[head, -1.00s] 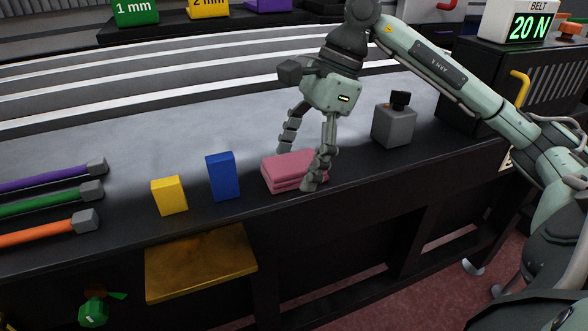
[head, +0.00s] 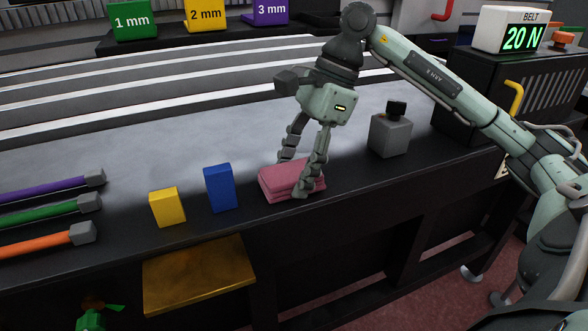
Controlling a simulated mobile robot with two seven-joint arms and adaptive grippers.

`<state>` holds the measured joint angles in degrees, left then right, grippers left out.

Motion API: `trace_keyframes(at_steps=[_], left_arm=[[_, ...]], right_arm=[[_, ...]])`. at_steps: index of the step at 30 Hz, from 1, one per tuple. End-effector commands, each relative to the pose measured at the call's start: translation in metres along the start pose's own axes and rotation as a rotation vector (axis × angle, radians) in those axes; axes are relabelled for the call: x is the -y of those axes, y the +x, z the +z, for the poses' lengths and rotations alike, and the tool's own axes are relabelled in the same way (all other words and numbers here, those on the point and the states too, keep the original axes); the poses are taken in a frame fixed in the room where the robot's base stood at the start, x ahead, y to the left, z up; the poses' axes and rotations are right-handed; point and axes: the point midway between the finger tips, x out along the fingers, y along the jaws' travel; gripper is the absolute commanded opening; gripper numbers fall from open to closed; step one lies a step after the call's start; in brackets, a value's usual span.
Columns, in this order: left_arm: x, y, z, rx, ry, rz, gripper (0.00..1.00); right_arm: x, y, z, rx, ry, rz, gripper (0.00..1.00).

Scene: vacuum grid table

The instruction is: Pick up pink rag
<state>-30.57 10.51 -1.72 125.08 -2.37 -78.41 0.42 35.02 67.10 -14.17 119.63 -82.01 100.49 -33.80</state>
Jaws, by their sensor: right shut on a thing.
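The pink rag (head: 277,183) is a folded pink stack lying on the front part of the grey table, right of the blue block. My right gripper (head: 294,178) reaches down over it from above, with one finger at its front side and the other behind it. The fingers are shut on the rag, which still appears to rest on the table. The far finger's tip is partly hidden behind the rag. My left gripper is not in the head view.
A blue block (head: 220,189) and a yellow block (head: 168,207) stand left of the rag. A grey box with a black knob (head: 390,137) stands to the right. Purple, green and orange rods (head: 45,240) lie at the left. A brass shelf (head: 199,275) juts below the table's front edge.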

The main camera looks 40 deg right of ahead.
Motion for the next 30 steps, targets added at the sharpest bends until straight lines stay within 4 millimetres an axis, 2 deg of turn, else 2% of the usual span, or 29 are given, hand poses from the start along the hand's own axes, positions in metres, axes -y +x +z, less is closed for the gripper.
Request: trace_keyframes(at_steps=[1, 5, 7, 15, 19, 23, 27, 30], left_arm=[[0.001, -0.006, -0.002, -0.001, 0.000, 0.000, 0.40], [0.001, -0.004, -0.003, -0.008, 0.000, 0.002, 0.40], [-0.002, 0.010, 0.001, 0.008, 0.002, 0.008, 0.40], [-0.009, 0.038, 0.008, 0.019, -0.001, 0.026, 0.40], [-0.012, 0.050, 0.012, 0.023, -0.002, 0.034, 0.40], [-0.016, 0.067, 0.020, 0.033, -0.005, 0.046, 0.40], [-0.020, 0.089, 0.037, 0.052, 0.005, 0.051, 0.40], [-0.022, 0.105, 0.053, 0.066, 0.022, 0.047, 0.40]], right_arm=[[0.000, -0.006, 0.003, 0.001, -0.001, -0.001, 0.27], [0.002, -0.026, 0.011, 0.002, -0.003, -0.007, 0.27], [0.002, -0.043, 0.018, 0.004, -0.004, -0.008, 0.27], [0.001, -0.111, 0.047, 0.004, -0.004, -0.006, 0.27], [0.001, -0.138, 0.058, 0.003, -0.004, -0.005, 0.27], [0.000, -0.163, 0.067, 0.001, -0.001, -0.006, 0.27], [0.000, -0.187, 0.077, 0.001, -0.001, -0.005, 0.27], [0.000, -0.197, 0.081, 0.000, 0.000, -0.004, 0.27]])
